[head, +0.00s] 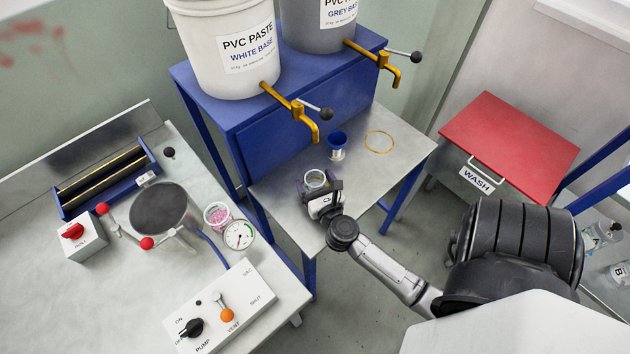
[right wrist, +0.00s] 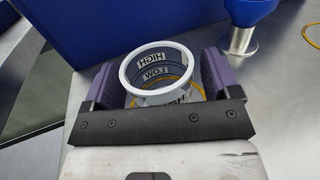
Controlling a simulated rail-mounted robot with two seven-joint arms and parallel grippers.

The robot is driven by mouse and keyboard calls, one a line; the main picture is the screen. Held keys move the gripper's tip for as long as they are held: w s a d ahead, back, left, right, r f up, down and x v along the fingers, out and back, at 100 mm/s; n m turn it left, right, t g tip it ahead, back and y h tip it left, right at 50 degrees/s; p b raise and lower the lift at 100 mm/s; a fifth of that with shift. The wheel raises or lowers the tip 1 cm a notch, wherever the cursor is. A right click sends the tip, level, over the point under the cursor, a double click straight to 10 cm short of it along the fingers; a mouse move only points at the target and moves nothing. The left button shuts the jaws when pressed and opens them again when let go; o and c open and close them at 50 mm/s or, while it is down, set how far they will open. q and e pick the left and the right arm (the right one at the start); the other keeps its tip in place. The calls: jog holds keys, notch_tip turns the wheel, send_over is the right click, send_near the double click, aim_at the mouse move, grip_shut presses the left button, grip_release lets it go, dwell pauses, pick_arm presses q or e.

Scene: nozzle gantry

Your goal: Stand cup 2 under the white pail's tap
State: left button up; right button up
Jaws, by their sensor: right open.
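A clear cup (head: 316,178) with a white rim stands on the metal table below the white pail's tap (head: 305,120). My right gripper (head: 322,192) is open around it, one finger on each side. In the right wrist view the cup (right wrist: 158,72) shows HIGH and LOW marks and sits between the purple finger pads of the gripper (right wrist: 160,85). Part of a yellow ring shows through and beside it. I cannot read a number on the cup. The white pail (head: 225,50) stands on the blue stand. My left gripper is out of view.
A blue funnel-topped metal piece (head: 337,143) stands just behind the cup. An empty yellow ring (head: 379,142) lies below the grey pail's tap (head: 385,68). Another cup with pink contents (head: 217,215) is on the left bench. A red-topped WASH box (head: 510,140) is right.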

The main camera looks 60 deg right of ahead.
jog(key=shift+r, duration=0.25)
jog(key=b+v, duration=0.1)
jog(key=v, duration=0.9)
jog(key=shift+s+a+f+b, duration=0.15)
jog(key=shift+s+f+b, duration=0.05)
jog(key=shift+b, duration=0.1)
jog(key=shift+v, duration=0.8)
jog(key=shift+r, duration=0.1)
